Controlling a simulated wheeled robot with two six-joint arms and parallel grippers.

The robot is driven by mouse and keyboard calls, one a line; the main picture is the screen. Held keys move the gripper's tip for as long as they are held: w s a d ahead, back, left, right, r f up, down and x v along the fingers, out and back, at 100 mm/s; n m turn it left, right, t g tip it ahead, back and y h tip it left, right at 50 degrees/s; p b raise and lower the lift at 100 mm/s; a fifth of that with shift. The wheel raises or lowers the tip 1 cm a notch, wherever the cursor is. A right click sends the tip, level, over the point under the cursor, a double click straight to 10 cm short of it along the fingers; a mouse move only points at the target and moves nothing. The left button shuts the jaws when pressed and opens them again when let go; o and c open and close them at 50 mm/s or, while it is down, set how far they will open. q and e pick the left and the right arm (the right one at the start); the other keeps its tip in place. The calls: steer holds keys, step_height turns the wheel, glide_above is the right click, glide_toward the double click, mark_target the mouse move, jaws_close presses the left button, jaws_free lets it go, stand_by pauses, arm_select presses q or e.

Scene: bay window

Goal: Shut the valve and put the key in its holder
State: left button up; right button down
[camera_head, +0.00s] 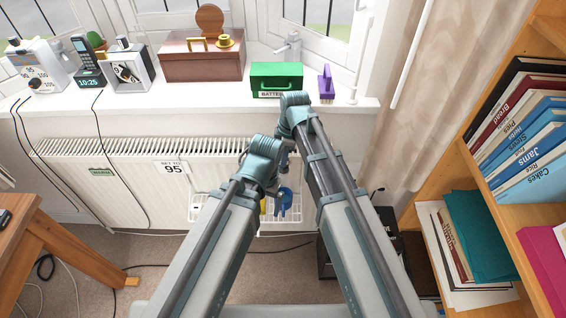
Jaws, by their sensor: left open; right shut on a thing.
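The white ribbed radiator (130,155) runs along the wall under the sill. A white card (172,169) reading "SET TO 95" and a green "NORMAL" label (102,172) are on it. My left gripper (277,193) is open, pointing down at the radiator's right end, just above a white wire basket (245,222). My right gripper (288,148) is higher, mostly hidden behind the two wrists. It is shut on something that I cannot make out. I cannot pick out the valve, the key or its holder for certain.
The sill holds a green box (277,79), a purple brush (326,84), a brown wooden box (203,64) and several devices at left. A wooden bookcase (450,160) stands close on the right. A wooden table (55,245) and loose cables are at lower left.

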steer(key=shift+r+p, duration=0.7)
stand_by(0.9)
steer(key=shift+r+p, duration=1.35)
steer(key=shift+p, duration=0.05)
